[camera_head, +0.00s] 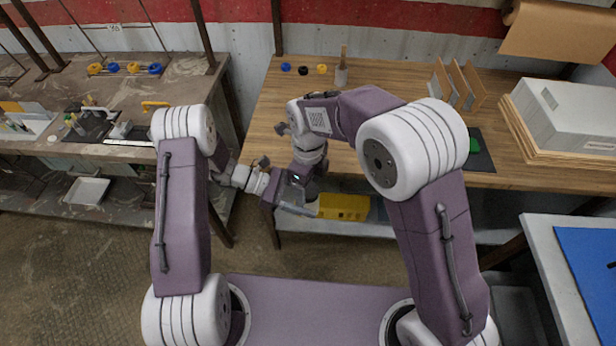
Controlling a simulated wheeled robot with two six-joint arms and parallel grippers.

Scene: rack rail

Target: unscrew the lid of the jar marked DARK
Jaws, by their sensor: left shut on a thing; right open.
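My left gripper (295,203) reaches in from the left at the front edge of the wooden table. It is shut on a small jar (312,208), of which only a pale part shows below the fingers. No marking can be read on it. My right gripper (309,182) points down from above, close over the jar and the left gripper. It is open. Its fingers and the jar's top overlap in this view, so I cannot tell whether they touch or where the lid is.
The wooden table (265,130) carries blue, black and yellow round pieces (303,70) at the back. Wooden dividers (457,84) and a grey box (570,110) stand right. A yellow bin (345,207) sits on the shelf below. A cluttered bench (185,85) is left.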

